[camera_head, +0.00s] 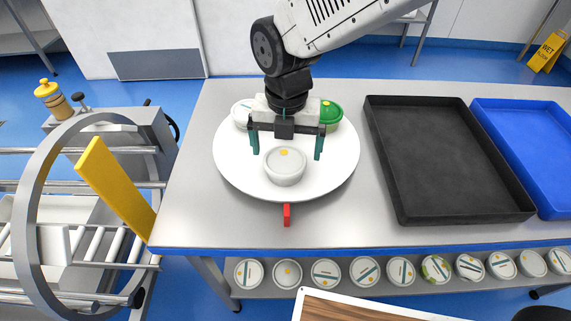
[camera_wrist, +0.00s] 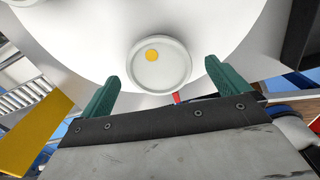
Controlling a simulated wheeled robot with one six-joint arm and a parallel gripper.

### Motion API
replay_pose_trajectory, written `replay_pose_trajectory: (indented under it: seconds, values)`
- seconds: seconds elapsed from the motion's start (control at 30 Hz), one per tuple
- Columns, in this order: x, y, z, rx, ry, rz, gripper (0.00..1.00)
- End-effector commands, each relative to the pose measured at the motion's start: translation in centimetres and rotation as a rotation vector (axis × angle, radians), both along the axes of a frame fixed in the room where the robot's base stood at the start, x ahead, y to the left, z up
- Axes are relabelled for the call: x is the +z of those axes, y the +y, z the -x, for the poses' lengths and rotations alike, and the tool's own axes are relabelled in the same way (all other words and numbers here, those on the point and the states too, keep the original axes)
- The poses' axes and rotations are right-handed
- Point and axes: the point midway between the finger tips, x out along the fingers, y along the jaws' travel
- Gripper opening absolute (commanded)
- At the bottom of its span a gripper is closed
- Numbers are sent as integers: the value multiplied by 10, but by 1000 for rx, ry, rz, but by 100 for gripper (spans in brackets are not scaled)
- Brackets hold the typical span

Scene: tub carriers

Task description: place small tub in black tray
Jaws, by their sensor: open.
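A small white tub (camera_head: 285,166) with an orange dot on its lid stands near the front of a round white turntable (camera_head: 236,178). It also shows in the wrist view (camera_wrist: 160,68), just beyond and between the fingertips. My gripper (camera_head: 287,150) is open and empty, its green fingers spread above and behind that tub. In the wrist view my gripper (camera_wrist: 161,75) points at the tub. A green tub (camera_head: 331,113) and another white tub (camera_head: 241,112) stand at the back of the turntable, partly hidden by my gripper. The black tray (camera_head: 448,211) lies empty on the table to the right.
A blue tray (camera_head: 557,205) adjoins the black tray on the right. A red tab (camera_head: 287,214) stands at the turntable's front edge. Several tubs (camera_head: 325,273) line the shelf below. A machine with a ring (camera_head: 40,200) and yellow plate (camera_head: 115,187) stands at left.

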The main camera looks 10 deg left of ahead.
Motion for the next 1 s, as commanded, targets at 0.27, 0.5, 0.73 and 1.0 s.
replay_pose_trajectory:
  seconds: [0.27, 0.5, 0.73, 1.0]
  values:
    - [-37, 2, 4, -2, 2, 1, 100]
    - [-39, 2, 4, -3, 1, 0, 100]
    - [-39, 2, 4, -3, 1, 0, 52]
    - [-36, 2, 4, -3, 0, -1, 48]
